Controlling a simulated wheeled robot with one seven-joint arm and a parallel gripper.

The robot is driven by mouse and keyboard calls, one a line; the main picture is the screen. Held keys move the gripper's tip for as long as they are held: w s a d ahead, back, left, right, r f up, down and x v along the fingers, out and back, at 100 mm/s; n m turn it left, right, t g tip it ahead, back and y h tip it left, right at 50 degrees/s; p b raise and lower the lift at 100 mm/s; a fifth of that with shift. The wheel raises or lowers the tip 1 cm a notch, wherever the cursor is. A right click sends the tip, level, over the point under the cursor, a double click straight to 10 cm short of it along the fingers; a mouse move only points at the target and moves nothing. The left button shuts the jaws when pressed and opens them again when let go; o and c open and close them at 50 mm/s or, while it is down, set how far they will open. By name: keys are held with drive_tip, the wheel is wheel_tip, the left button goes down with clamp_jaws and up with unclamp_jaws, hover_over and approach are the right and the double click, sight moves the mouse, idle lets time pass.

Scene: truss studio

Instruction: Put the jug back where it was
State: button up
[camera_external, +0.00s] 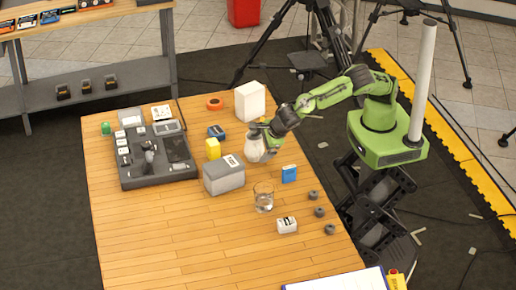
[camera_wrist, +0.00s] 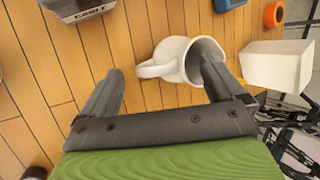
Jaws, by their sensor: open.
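The white jug (camera_external: 253,149) is on the wooden table, partly covered by my gripper (camera_external: 264,136) in the external view. In the wrist view the jug (camera_wrist: 172,52) shows its handle towards the left and its open mouth towards the right. My gripper (camera_wrist: 162,68) is open, with nothing held. The handle lies in the gap between the fingers in the picture. The right finger overlaps the jug's mouth; I cannot tell whether it is inside the mouth or touches the rim.
Close to the jug stand a grey labelled box (camera_external: 224,176), a yellow object (camera_external: 212,149), a blue box (camera_external: 289,174) and a tall white box (camera_external: 250,102). A drinking glass (camera_external: 263,198) and small white box (camera_external: 287,225) stand nearer the front. The table's front left is clear.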

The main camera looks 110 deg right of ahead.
drive_tip(key=p+v, duration=0.1)
drive_tip(key=v, duration=0.8)
drive_tip(key=s+d+r+m+y, duration=0.2)
drive_tip(key=s+d+r+m, duration=0.1)
drive_tip(key=s+m, duration=0.3)
drive_tip(key=s+d+r+m+g+y, duration=0.1)
drive_tip(key=s+d+r+m+y, duration=0.2)
drive_tip(key=m, duration=0.5)
drive_tip(key=s+d+r+m+y, duration=0.1)
drive_tip(key=s+d+r+m, duration=0.3)
drive_tip(key=m, duration=0.3)
drive_tip(key=s+d+r+m+t, duration=0.1)
drive_tip(key=s+m+t, duration=0.1)
drive_tip(key=s+m, duration=1.4)
drive_tip(key=shift+s+r+t, duration=0.25)
drive_tip(key=shift+s+t, duration=0.05)
drive_tip(key=shift+s, duration=0.35)
